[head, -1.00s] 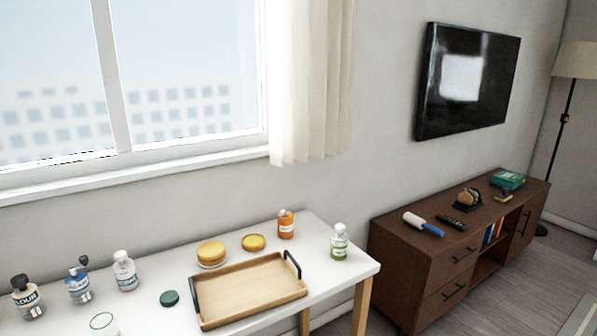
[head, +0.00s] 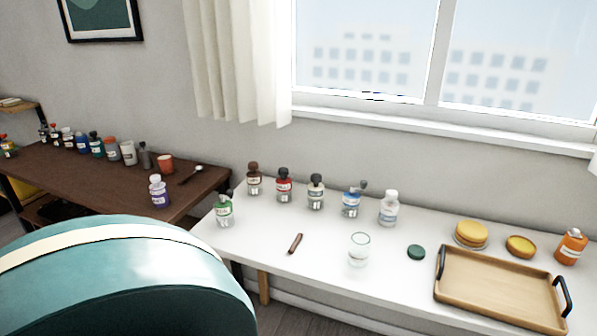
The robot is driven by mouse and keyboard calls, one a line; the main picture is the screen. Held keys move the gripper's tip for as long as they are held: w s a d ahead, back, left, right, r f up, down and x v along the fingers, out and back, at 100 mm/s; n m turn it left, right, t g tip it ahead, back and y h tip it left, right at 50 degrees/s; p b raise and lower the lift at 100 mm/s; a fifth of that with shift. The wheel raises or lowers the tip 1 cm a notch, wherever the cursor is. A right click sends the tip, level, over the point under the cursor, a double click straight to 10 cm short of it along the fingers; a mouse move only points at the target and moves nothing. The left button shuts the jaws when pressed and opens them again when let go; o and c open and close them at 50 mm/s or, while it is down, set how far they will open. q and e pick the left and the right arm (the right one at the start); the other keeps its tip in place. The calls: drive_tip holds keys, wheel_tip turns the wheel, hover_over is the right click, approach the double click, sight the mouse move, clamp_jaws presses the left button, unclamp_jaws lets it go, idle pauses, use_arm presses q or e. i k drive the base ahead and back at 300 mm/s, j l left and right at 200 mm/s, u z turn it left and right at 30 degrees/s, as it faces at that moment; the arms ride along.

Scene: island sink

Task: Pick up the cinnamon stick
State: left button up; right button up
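A small brown stick, which looks like the cinnamon stick (head: 295,243), lies on the left part of the white table (head: 330,269) in the head view. It lies apart from the other items, left of an empty clear glass (head: 359,249) and in front of a row of bottles. Neither of my grippers shows in the head view.
Behind the stick stand several bottles, including a red one (head: 284,186) and a blue one (head: 351,201). A green-labelled bottle (head: 224,210) is at the left end. A wooden tray (head: 500,318) is at right. A teal rounded object (head: 120,285) blocks the lower left.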

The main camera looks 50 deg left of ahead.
sight(294, 245)
drive_tip(key=j+u, duration=0.15)
drive_tip(key=u, duration=1.2)
drive_tip(key=i+j+u, duration=0.15)
drive_tip(key=i, duration=0.25)
drive_tip(key=j, duration=0.1)
